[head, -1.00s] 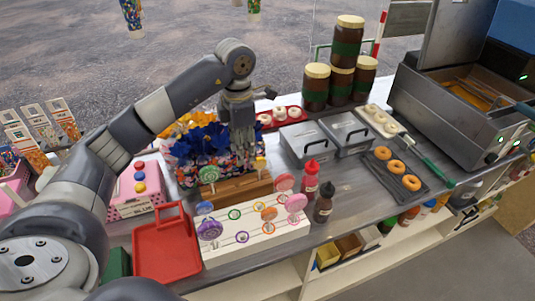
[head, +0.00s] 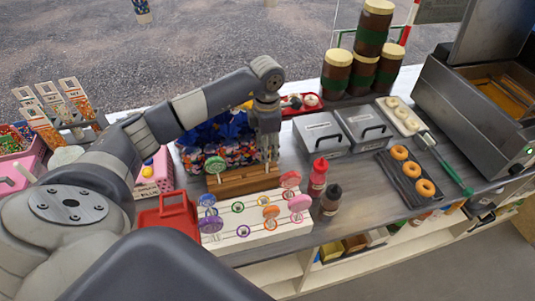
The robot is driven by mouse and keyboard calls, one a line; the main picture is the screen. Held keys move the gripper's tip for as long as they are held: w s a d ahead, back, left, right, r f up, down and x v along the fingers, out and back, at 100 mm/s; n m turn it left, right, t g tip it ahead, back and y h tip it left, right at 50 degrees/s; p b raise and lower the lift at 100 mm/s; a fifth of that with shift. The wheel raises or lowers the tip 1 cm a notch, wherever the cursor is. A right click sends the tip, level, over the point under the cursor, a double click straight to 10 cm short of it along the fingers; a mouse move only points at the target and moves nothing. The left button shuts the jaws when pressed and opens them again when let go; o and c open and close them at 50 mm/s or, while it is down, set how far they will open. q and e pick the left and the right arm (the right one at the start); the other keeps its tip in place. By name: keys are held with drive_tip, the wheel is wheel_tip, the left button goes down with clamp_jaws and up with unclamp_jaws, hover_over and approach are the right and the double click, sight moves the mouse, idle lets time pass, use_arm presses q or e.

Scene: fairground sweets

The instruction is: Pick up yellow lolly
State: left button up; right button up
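My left gripper (head: 268,148) points down over the right end of a wooden block (head: 240,182). Its fingers are small and overlap the background, so I cannot tell whether they are open or shut. I cannot make out the yellow lolly now; the gripper may hide it. A green lolly (head: 215,165) stands upright at the left end of the block. In front, a white stand (head: 265,238) holds several lollies, among them a purple one (head: 211,224), an orange one (head: 271,212) and pink ones (head: 299,203). My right gripper is not in view.
Wrapped sweets (head: 208,135) stand close behind the block. A red sauce bottle (head: 318,177) and a dark one (head: 331,200) stand right of the stand. A red tray (head: 168,217) lies left. Metal containers (head: 321,132) stand behind right.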

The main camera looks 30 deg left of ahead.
use_arm(q)
drive_tip(key=shift+s+d+f+p, duration=0.15)
drive_tip(key=shift+f+p, duration=0.25)
drive_tip(key=shift+f, duration=0.95)
clamp_jaws()
wheel_tip(320, 180, up, 10)
drive_tip(key=b, duration=0.3)
drive_tip(key=shift+f+b, duration=0.15)
drive_tip(key=shift+b, duration=0.15)
drive_tip(key=shift+r, duration=0.3)
